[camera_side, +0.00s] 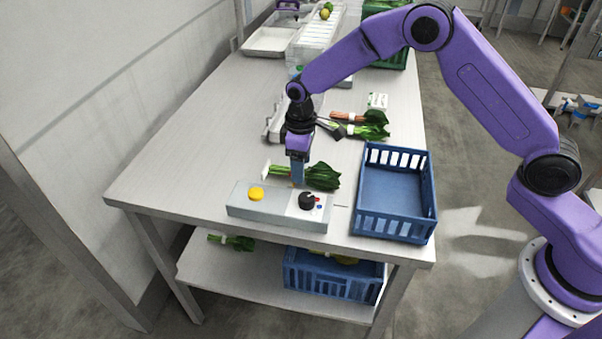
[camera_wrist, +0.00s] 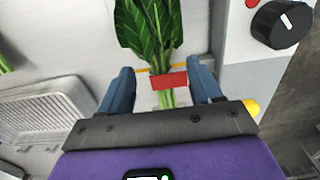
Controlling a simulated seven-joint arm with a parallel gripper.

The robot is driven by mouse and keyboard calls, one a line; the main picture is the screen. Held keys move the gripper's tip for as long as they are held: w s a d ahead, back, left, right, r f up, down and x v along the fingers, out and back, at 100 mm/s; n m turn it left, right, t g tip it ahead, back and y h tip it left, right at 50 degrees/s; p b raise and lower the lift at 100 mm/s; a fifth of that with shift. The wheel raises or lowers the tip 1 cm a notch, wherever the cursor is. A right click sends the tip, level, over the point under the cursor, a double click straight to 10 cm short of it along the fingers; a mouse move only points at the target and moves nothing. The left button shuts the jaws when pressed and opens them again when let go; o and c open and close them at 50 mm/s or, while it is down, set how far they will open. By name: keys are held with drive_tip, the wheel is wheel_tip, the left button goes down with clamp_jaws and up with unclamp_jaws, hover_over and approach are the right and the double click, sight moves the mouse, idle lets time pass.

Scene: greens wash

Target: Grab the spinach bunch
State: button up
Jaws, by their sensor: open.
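A spinach bunch (camera_side: 318,176) with dark green leaves lies on the metal table, just behind the grey control box. In the wrist view the spinach bunch (camera_wrist: 150,28) has its leaves pointing away and its pale stems, wrapped by a red band (camera_wrist: 168,80), between my fingers. My gripper (camera_side: 297,180) points down over the stem end of the bunch. It also shows in the wrist view, where my gripper (camera_wrist: 165,82) is open, with one blue finger on each side of the stems. Gaps show between the stems and both fingers.
The control box (camera_side: 277,212) with a yellow button and black knob stands at the front edge. An empty blue crate (camera_side: 393,228) is to the right. More greens (camera_side: 372,126) lie farther back. A grey tray (camera_wrist: 40,110) lies left in the wrist view.

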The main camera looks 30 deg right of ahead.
wheel_tip(320, 180, down, 2)
clamp_jaws()
idle(0.3)
drive_tip(key=shift+r, duration=0.1)
